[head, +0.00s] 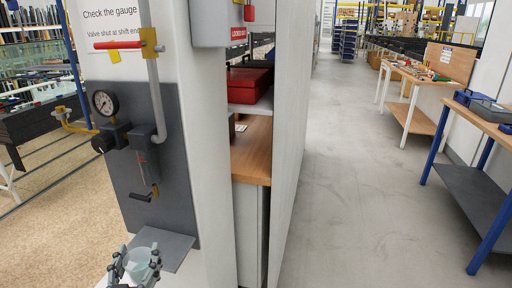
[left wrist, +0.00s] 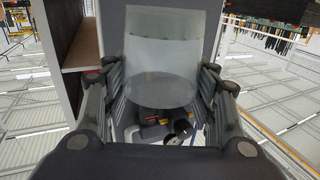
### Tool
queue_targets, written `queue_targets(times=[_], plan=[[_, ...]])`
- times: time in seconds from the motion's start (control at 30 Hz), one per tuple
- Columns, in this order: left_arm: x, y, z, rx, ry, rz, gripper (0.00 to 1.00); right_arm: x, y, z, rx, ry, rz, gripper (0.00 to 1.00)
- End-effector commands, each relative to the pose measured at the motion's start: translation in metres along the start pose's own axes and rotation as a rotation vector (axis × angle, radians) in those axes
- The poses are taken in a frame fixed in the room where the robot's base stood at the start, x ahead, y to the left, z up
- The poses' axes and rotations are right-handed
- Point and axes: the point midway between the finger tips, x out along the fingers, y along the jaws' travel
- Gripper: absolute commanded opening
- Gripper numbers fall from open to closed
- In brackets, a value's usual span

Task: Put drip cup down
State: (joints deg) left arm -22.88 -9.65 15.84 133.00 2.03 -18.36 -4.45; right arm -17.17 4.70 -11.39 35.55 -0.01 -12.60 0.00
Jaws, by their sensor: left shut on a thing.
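The drip cup (head: 138,263) is a translucent pale green cup at the bottom left of the head view. My left gripper (head: 137,267) is shut around it, with one finger on each side. In the left wrist view the cup (left wrist: 162,55) stands between the two fingers of the gripper (left wrist: 160,92). A flat grey ledge (head: 172,246) juts from the grey panel just behind and right of the cup. I cannot tell whether the cup touches the ledge. My right gripper is in neither view.
Above the ledge, the panel (head: 180,205) carries a pressure gauge (head: 103,103), pipes and a small hand crank (head: 142,196). A red-handled valve (head: 118,45) is higher up. A cabinet with a wooden top (head: 252,150) stands to the right, beyond the white wall. The aisle floor is clear.

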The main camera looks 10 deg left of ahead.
Motion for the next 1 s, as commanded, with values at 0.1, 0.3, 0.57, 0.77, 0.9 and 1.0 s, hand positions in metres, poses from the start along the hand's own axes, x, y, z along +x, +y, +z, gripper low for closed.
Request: queue_targets(times=[0.1,0.3,0.57,0.77,0.9,1.0], plan=[[-0.013,0.016,0.006,0.016,-0.003,0.041,0.29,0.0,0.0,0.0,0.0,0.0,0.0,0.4],[-0.061,0.066,0.019,0.035,-0.003,0.17,0.29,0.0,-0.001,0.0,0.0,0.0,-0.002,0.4],[-0.118,0.111,0.021,0.01,-0.002,0.288,0.29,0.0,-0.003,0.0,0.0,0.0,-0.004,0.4],[-0.13,0.12,0.02,-0.002,0.0,0.31,0.29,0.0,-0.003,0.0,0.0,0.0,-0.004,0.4],[-0.13,0.12,0.02,-0.002,0.0,0.31,0.29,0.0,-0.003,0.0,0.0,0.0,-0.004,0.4],[-0.13,0.121,0.02,-0.002,0.001,0.316,0.29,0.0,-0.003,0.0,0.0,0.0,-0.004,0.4]])
